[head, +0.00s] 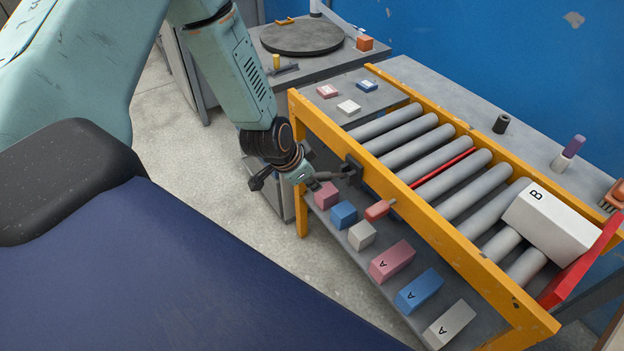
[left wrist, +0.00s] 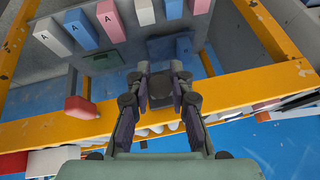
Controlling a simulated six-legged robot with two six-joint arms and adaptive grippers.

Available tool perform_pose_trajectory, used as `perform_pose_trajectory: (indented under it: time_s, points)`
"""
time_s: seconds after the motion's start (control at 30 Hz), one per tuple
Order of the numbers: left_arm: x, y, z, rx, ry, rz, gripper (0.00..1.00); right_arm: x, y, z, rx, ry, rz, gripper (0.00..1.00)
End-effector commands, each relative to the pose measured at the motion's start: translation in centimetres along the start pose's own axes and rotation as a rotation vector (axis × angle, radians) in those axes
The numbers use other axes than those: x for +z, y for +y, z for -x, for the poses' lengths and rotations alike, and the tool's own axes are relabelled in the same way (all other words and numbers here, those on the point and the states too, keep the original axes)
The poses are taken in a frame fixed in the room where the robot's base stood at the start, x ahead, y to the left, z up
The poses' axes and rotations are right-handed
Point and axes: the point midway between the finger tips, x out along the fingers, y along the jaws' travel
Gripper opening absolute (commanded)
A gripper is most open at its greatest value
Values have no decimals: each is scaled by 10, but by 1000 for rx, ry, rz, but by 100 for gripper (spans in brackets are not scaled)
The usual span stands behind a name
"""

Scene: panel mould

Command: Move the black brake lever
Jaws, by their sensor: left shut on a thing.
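The black brake lever (head: 354,168) is at the near yellow side rail of the roller conveyor, toward its left end. In the left wrist view its dark block-like end (left wrist: 160,88) sits between my fingers. My left gripper (head: 338,176) reaches in from the left and is shut on the lever; the fingers also show on both sides of it in the left wrist view (left wrist: 160,72). The gripper partly hides the lever in the head view. My right gripper is not in view.
A red handle (head: 377,210) sticks out from the yellow rail (head: 430,235) just right of the lever. Pink, blue and white blocks (head: 392,261) stand on the lower shelf below. A white block marked B (head: 552,222) rests on the rollers by a red plate (head: 585,262).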

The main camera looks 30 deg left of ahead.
Motion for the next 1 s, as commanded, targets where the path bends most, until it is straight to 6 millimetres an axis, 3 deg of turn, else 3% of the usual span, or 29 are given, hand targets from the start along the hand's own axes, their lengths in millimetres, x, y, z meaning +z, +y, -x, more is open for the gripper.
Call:
perform_pose_trajectory:
  time_s: [0.03, 0.5, 1.0]
  points:
    - [5, 1, -7, -6, 28, 8, 0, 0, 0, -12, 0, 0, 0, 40]
    - [33, 9, -37, -54, 336, 47, 0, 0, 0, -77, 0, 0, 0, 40]
    - [48, 17, -72, -99, 630, 79, 0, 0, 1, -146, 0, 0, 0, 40]
